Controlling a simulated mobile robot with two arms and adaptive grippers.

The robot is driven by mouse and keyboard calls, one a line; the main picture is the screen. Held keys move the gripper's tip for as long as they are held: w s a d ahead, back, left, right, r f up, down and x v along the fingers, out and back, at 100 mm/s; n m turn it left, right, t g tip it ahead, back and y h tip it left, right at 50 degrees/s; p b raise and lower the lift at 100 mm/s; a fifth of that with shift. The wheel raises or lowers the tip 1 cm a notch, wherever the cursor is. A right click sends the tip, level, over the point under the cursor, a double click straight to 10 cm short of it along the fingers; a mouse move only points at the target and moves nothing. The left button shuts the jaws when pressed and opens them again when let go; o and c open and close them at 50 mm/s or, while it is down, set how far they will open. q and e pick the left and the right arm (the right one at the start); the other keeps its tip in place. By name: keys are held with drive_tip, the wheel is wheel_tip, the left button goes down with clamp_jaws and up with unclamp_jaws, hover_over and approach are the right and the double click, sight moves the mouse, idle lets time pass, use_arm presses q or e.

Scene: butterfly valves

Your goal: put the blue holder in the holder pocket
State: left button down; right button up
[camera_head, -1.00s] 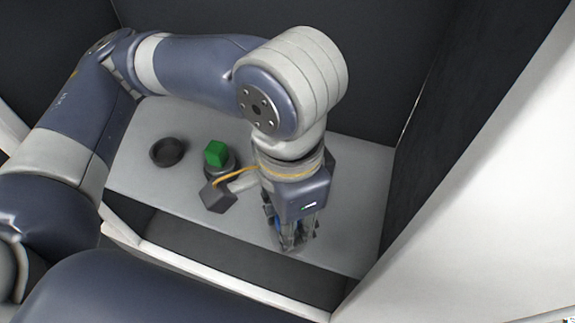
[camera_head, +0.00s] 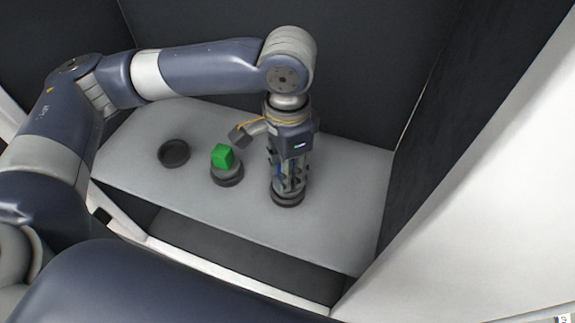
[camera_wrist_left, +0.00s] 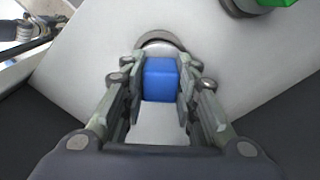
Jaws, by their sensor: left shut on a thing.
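The blue holder shows in the left wrist view as a blue block (camera_wrist_left: 160,80) between my fingers, with a grey round base (camera_wrist_left: 163,42) partly visible beyond it. My left gripper (camera_wrist_left: 160,88) is shut on the blue block. In the head view my left gripper (camera_head: 289,185) points down over a dark round base (camera_head: 288,199) at the table's right part, and its fingers hide most of the blue. I cannot tell whether that base touches the table. A dark round open dish (camera_head: 174,153), possibly the holder pocket, sits at the left and looks empty. My right gripper is not seen.
A green block (camera_head: 223,156) on a dark round base (camera_head: 227,176) stands between the dish and my left gripper. The grey table (camera_head: 335,220) has free room at the right. Dark walls stand behind and at the right.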

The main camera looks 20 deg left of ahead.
use_arm(q)
drive_tip(key=shift+f, duration=0.15)
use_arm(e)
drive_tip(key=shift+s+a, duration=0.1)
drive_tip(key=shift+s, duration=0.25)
use_arm(q)
drive_tip(key=shift+f, duration=0.1)
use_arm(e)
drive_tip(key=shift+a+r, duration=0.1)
use_arm(q)
drive_tip(key=c, duration=1.2)
unclamp_jaws()
drive_tip(key=shift+s+f, duration=0.1)
drive_tip(key=shift+c, duration=0.2)
wheel_tip(320, 180, up, 12)
drive_tip(key=b, duration=0.2)
drive_tip(key=shift+r, duration=0.2)
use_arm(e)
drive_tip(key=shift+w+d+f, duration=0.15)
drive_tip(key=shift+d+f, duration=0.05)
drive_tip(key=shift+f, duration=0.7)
